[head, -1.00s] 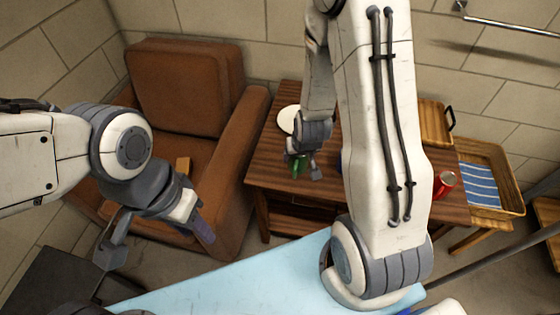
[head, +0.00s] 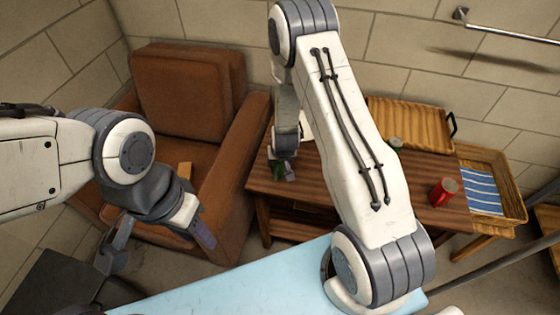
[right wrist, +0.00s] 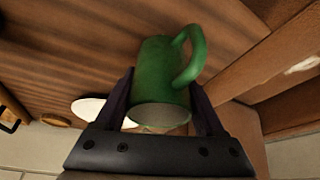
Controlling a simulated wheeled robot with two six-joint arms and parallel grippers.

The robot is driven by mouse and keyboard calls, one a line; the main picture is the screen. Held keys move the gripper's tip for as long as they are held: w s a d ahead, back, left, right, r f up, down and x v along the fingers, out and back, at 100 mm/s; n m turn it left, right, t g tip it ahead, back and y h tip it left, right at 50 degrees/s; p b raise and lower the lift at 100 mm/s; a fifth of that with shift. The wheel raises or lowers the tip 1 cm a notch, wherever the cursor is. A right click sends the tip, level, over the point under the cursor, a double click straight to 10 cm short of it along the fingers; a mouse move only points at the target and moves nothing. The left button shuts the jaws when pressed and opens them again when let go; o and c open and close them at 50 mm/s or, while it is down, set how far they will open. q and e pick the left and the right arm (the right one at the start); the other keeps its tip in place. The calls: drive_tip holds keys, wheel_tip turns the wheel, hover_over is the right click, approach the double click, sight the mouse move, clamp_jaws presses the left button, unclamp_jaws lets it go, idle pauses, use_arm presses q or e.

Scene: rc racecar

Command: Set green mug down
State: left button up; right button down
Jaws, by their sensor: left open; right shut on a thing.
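The green mug (right wrist: 160,72) is between the two fingers of my right gripper (right wrist: 161,112) in the right wrist view, its rim toward the gripper and its handle at upper right. In the head view my right gripper (head: 283,168) is over the left part of the wooden table (head: 330,187), and only a bit of the mug's green shows there. I cannot tell whether the mug's base touches the tabletop. My left gripper (head: 157,243) is open and empty, in front of the armchair, well away from the table.
A white plate (right wrist: 90,108) is near the mug. A wooden tray (head: 425,122) and a basket (head: 510,190) are at the right. A brown armchair (head: 190,90) adjoins the table's left side.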

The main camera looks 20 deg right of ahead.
drive_tip(key=shift+f, duration=0.2)
unclamp_jaws()
drive_tip(key=shift+r, duration=0.25)
drive_tip(key=d+p+v, duration=0.1)
drive_tip(key=p+v, duration=0.1)
drive_tip(key=v, duration=0.9)
drive_tip(key=s+a+r+n+g+y, duration=0.1)
drive_tip(key=s+a+r+n+y, duration=0.2)
drive_tip(key=a+r, duration=0.65)
drive_tip(key=s+a+r+n+g, duration=0.1)
drive_tip(key=s+a+r+n, duration=0.1)
drive_tip(key=s, duration=0.5)
drive_tip(key=s+a+r+n+g, duration=0.1)
drive_tip(key=s+r, duration=0.3)
drive_tip(key=s, duration=0.4)
drive_tip(key=s+a+r+n+g+h, duration=0.1)
drive_tip(key=s+a+r+n, duration=0.2)
drive_tip(key=s, duration=0.4)
drive_tip(key=shift+s+a+r+n, duration=0.2)
drive_tip(key=shift+a+r+n, duration=0.1)
drive_tip(key=shift+r, duration=0.15)
